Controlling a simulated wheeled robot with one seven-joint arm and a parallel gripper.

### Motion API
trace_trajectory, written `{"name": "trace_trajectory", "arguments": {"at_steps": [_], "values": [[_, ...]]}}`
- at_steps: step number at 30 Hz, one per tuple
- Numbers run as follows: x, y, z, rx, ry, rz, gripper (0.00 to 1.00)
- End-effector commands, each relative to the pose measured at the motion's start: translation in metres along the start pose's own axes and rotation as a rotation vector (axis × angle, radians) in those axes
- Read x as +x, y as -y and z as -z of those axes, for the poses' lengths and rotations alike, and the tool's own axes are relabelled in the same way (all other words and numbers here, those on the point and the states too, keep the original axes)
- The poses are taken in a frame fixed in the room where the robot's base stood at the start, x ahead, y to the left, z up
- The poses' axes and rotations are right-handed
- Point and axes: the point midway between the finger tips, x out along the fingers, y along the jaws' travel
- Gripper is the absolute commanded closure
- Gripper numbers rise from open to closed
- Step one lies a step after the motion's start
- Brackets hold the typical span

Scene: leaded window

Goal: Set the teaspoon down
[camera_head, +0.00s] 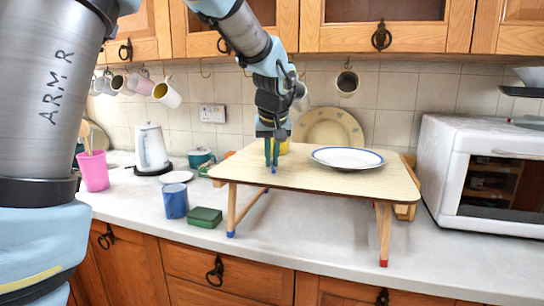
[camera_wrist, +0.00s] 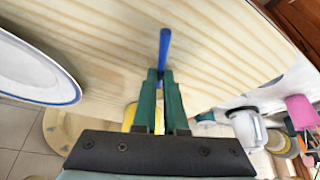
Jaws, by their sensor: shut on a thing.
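My gripper (camera_head: 272,166) points down over the left part of a small folding wooden table (camera_head: 320,178). In the wrist view, its green fingers (camera_wrist: 161,76) are shut on the teaspoon (camera_wrist: 164,48). Only a blue length of the teaspoon shows, sticking out past the fingertips; the rest is hidden. In the head view a small blue bit of the teaspoon (camera_head: 273,170) shows at the fingertips, close to the tabletop. I cannot tell whether it touches the wood.
A white plate with a blue rim (camera_head: 347,158) lies on the table, right of my gripper. A yellow thing (camera_head: 284,147) stands behind the gripper. A blue mug (camera_head: 175,201) and green box (camera_head: 205,217) stand on the counter at left. The tabletop's front is clear.

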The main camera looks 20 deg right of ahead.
Motion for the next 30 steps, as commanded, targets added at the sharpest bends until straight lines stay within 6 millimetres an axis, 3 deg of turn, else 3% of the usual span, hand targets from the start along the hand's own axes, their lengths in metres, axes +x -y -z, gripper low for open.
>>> {"name": "trace_trajectory", "arguments": {"at_steps": [21, 22, 30], "values": [[0.016, 0.001, -0.009, 0.001, 0.011, 0.006, 1.00], [0.016, 0.001, -0.010, 0.001, 0.012, 0.006, 0.88], [0.013, 0.002, -0.008, 0.000, 0.013, 0.006, 0.61]]}}
